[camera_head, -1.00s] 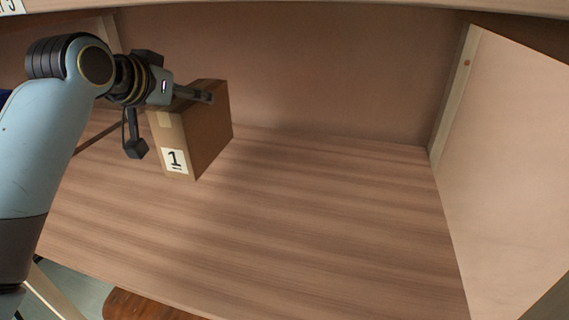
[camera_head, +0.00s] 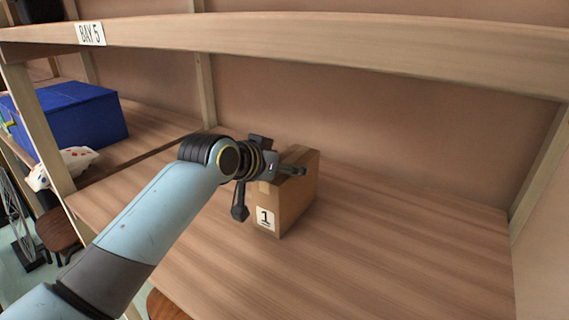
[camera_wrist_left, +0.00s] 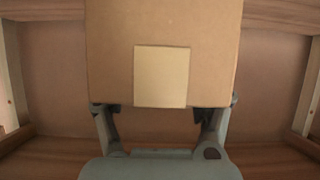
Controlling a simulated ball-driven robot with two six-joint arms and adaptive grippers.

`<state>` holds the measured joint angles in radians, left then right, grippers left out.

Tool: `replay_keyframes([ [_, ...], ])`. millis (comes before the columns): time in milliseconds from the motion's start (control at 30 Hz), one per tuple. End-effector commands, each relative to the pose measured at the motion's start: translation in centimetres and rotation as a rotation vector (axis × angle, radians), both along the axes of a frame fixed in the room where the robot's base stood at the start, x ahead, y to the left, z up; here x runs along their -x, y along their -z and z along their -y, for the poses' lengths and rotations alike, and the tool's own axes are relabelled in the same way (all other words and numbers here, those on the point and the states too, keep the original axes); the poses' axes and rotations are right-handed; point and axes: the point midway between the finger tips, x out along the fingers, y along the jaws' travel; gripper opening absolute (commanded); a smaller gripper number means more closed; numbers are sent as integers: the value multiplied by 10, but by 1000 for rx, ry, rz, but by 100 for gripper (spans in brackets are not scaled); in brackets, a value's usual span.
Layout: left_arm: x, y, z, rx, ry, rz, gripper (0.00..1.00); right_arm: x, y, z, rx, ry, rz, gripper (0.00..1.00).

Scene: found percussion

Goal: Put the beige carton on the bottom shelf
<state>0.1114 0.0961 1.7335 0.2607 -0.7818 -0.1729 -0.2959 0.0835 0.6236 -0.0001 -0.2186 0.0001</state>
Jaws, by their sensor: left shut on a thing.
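The beige carton (camera_head: 297,203) is a brown box with a white label marked 1, near the middle of the head view. My left gripper (camera_head: 291,172) is shut on its upper part, and the carton hangs upright from it. In the left wrist view the carton (camera_wrist_left: 110,50), with a paler tape patch, sits between the fingers of my left gripper (camera_wrist_left: 166,105). The carton is over a wooden shelf board (camera_head: 400,260); I cannot tell if its base touches the board. My right gripper is out of view.
A beam (camera_head: 300,40) with a BAY 5 sign (camera_head: 90,34) crosses above the carton. A post (camera_head: 40,130) stands at left. Beyond it are a blue box (camera_head: 75,118) and a white, red-spotted object (camera_head: 62,167). The board right of the carton is clear.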

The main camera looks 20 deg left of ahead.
Motion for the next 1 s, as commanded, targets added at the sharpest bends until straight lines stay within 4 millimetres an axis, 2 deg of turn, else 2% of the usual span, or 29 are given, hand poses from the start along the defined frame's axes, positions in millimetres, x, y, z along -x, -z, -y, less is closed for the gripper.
replay_keyframes([
  [300,-1,1,0,1,0,5,8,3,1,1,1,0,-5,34],
  [333,0,2,0,0,0,2,68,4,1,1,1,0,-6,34],
  [500,0,1,0,0,0,2,90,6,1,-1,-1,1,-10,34],
  [833,0,-1,0,0,0,2,93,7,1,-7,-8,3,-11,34],
  [1000,18,-10,-3,-1,0,2,93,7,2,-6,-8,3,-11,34],
])
